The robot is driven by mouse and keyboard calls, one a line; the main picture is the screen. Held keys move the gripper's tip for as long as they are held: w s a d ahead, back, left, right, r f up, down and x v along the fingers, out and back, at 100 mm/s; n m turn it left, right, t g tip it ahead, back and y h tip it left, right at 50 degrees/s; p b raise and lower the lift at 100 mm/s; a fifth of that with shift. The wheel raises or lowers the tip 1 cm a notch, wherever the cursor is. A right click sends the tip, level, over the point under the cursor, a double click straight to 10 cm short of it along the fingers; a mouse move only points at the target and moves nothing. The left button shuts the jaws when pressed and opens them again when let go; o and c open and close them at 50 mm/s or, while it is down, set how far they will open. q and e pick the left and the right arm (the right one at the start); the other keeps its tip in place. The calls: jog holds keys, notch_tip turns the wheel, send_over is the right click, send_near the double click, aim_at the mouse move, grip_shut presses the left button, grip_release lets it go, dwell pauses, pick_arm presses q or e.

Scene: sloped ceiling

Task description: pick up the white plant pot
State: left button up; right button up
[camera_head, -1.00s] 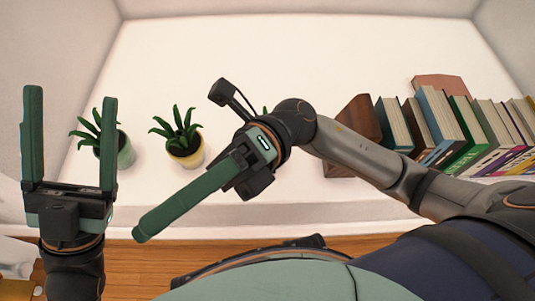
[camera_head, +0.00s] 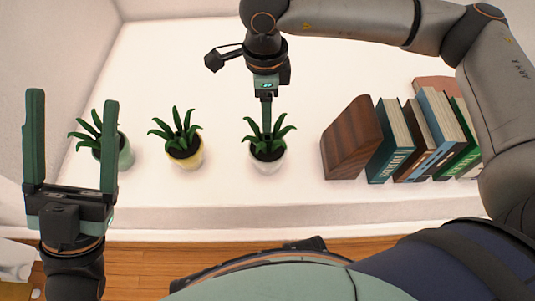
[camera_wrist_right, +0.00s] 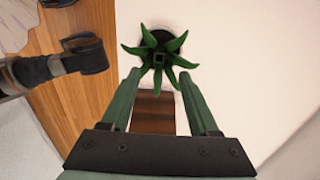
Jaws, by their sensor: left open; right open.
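The white plant pot (camera_head: 268,165) stands upright on the white shelf, with a spiky green plant (camera_head: 268,138) in it. My right gripper (camera_head: 267,125) is above and behind it in the head view, pointing toward the plant; its fingers overlap there, so the gap is hidden. In the right wrist view the open right gripper (camera_wrist_right: 163,105) has the plant (camera_wrist_right: 160,55) just beyond and between its fingertips. The leaves hide most of the pot in that view; contact cannot be told. My left gripper (camera_head: 72,140) is open and empty at the left, its fingers pointing up.
A yellow pot (camera_head: 187,157) and a green pot (camera_head: 124,153) with plants stand to the left on the white shelf (camera_head: 230,190). A brown wooden bookend (camera_head: 350,142) and a row of books (camera_head: 415,145) are to the right. The shelf behind the pots is clear.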

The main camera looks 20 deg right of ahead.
jog(key=b, duration=0.1)
send_over(267, 138)
jog(key=f, duration=0.5)
jog(key=shift+s+a+f, duration=0.2)
jog(key=shift+s+f, duration=0.15)
jog(key=f+b, duration=0.2)
jog(key=f, duration=0.3)
jog(key=shift+d, duration=0.2)
jog(key=shift+c, duration=0.3)
grip_shut()
jog(key=shift+r, duration=0.1)
